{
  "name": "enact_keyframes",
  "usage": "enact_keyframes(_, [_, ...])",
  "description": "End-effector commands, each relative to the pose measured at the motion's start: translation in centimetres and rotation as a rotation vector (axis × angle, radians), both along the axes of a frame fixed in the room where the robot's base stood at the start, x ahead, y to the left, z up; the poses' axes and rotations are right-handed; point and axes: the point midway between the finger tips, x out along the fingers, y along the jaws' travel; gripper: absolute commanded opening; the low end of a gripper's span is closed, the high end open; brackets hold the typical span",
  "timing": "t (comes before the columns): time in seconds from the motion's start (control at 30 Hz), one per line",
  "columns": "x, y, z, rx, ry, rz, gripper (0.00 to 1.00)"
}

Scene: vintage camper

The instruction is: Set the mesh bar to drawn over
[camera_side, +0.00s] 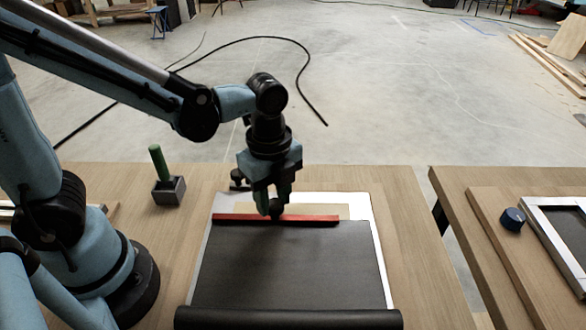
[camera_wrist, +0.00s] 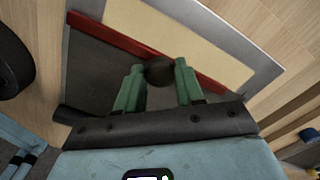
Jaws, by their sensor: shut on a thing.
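The mesh bar (camera_side: 312,221) is a red strip lying across a white frame (camera_side: 377,240), close to its far end. In the wrist view the bar (camera_wrist: 110,37) runs diagonally and carries a round dark knob (camera_wrist: 160,69). The dark mesh (camera_side: 290,262) stretches from the bar back to a black roll (camera_side: 290,318) at the near end. My gripper (camera_side: 272,209) is over the bar, and its green fingers (camera_wrist: 158,78) are shut on the knob. A beige strip (camera_wrist: 190,50) of the panel shows uncovered beyond the bar.
A green-handled tool (camera_side: 159,160) stands in a grey block (camera_side: 169,190) to the left. A second bench on the right holds a blue-topped round knob (camera_side: 512,218) and a framed screen (camera_side: 550,215). A gap separates the benches. The wood right of the frame is clear.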

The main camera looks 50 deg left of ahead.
Motion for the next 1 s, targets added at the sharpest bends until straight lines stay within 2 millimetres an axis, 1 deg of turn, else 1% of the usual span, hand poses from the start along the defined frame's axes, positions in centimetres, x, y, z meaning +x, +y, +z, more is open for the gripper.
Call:
enact_keyframes(0.03, [0.9, 1.0, 0.0, 0.002, 0.000, 0.009, 0.00])
enact_keyframes(0.1, [2.0, 2.1, 0.0, 0.002, 0.000, 0.006, 0.00])
enact_keyframes(0.2, [3.2, 3.3, 0.0, 0.003, 0.000, 0.005, 0.00])
enact_keyframes(0.33, [4.3, 4.4, 0.0, 0.003, 0.000, 0.002, 0.00])
enact_keyframes(0.53, [5.0, 5.1, 0.0, 0.003, 0.000, -0.001, 0.00])
enact_keyframes(0.87, [5.1, 5.1, 0.0, 0.003, 0.000, -0.002, 0.00])
enact_keyframes(0.9, [5.1, 5.1, 0.0, 0.003, 0.000, -0.002, 0.43])
enact_keyframes(0.97, [5.1, 5.1, 0.0, 0.003, 0.000, -0.002, 0.52])
enact_keyframes(1.0, [5.1, 5.1, 0.0, 0.003, 0.000, -0.002, 0.59])
